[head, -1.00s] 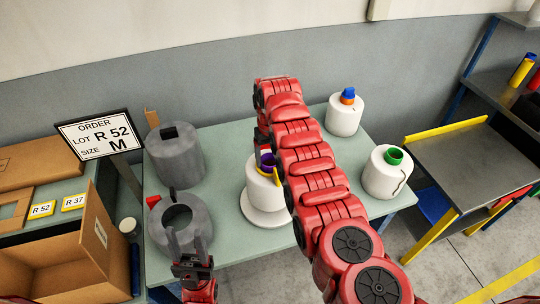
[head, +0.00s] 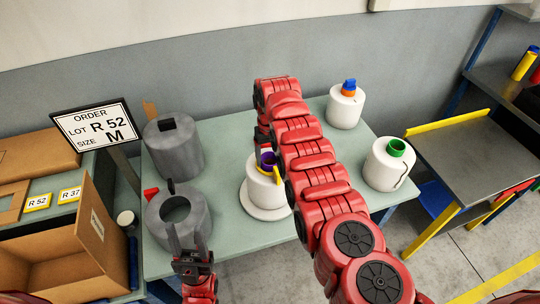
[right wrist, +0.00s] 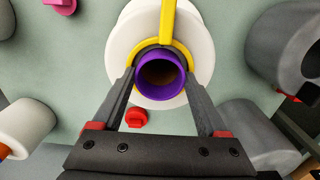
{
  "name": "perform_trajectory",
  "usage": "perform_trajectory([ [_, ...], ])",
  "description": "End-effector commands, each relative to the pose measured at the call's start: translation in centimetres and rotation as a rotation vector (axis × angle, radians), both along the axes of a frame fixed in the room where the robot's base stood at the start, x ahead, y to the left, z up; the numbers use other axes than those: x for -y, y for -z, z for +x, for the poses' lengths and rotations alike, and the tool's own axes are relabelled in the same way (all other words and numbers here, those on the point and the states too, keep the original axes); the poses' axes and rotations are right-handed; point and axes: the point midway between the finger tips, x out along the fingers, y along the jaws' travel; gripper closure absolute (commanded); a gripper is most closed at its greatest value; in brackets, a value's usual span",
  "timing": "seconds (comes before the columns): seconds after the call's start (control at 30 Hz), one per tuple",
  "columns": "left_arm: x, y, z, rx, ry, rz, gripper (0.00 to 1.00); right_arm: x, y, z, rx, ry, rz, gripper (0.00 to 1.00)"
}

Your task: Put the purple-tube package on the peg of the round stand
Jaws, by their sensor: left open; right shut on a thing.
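The purple-tube package is a white bobbin (head: 259,192) with a purple tube (head: 267,160) at its top. It is upright over the white round stand (head: 275,214); I cannot tell whether it rests on it. The peg is hidden. In the right wrist view my right gripper (right wrist: 159,78) is shut on the package, its fingers on both sides of the purple tube (right wrist: 160,90). A yellow piece (right wrist: 168,22) curves around the tube. My left gripper (head: 188,240) is open and empty, in front of a grey pot (head: 158,225).
Another grey pot (head: 178,152) stands behind at left. White bobbins with a blue-and-orange top (head: 343,112) and a green tube (head: 382,170) stand at right. An order sign (head: 95,133) and an open cardboard box (head: 50,265) are at left. My right arm crosses the table's middle.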

Motion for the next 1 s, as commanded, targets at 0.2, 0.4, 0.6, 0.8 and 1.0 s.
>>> perform_trajectory([
  [0.2,0.0,0.1,0.0,0.000,0.000,0.000,0.50,0.0,0.0,0.1,0.004,0.000,0.001,1.00],
  [0.4,0.0,0.4,0.0,0.000,0.000,0.000,0.50,0.0,0.3,0.1,0.004,0.000,0.001,1.00],
  [0.6,0.0,0.4,0.0,0.000,0.000,0.000,0.50,0.0,0.3,0.1,0.003,0.000,0.001,0.00],
  [0.8,0.0,0.5,0.0,0.000,0.000,0.000,0.50,0.0,0.4,0.0,0.001,0.000,0.000,0.00],
  [1.0,0.0,1.1,0.0,0.000,0.000,0.000,0.50,0.0,-0.9,0.1,0.005,-0.001,0.001,0.00],
])
